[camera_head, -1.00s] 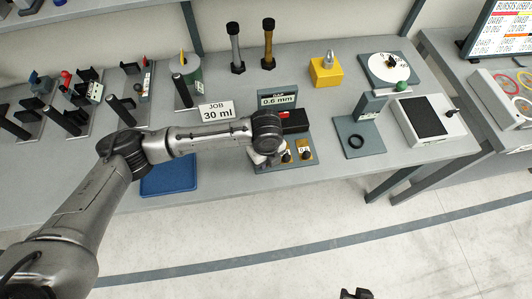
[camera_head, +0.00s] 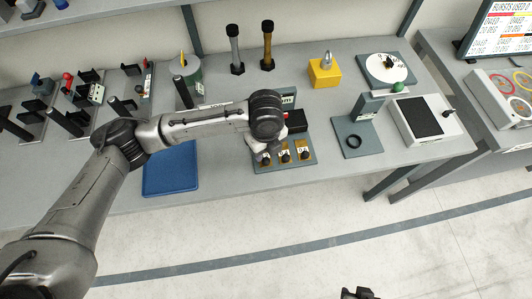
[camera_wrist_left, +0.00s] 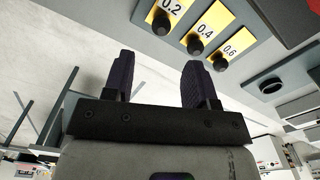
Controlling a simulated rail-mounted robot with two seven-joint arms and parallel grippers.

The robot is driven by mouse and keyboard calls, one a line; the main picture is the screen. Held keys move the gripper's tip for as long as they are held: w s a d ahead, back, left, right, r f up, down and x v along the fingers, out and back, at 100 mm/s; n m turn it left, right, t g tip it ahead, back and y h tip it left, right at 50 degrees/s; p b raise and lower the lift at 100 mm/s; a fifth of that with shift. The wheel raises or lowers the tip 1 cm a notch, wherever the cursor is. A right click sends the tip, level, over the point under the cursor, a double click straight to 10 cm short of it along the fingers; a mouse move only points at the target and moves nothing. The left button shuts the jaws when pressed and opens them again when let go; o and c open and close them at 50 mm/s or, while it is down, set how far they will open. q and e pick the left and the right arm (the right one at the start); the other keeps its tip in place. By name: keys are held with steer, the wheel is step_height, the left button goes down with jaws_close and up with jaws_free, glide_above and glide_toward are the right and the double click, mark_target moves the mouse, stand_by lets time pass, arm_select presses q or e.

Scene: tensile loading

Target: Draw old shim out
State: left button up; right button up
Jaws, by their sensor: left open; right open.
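Three yellow shim tags with black knobs sit in a row on a grey plate. In the left wrist view they read 0.2 (camera_wrist_left: 172,6), 0.4 (camera_wrist_left: 204,30) and 0.6 (camera_wrist_left: 236,44). In the head view the tags (camera_head: 285,155) lie in front of a black block (camera_head: 296,121). My left gripper (camera_wrist_left: 160,82) is open and empty, with its fingers apart from the tags and knobs. In the head view its wrist covers part of the plate and the fingers (camera_head: 262,158) are mostly hidden. My right gripper (camera_head: 358,294) is open at the bottom edge, away from the bench.
A blue mat (camera_head: 170,170) lies left of the plate. A grey stand with a black ring (camera_head: 353,142) and a white box with a dark panel (camera_head: 427,118) are on the right. A yellow block (camera_head: 324,73) stands behind. My left arm crosses above the bench.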

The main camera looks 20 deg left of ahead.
mark_target(266, 161)
arm_select(q)
step_height(266, 161, up, 6)
steer(key=shift+p, duration=0.45)
steer(key=shift+r, duration=0.1)
stand_by(0.3)
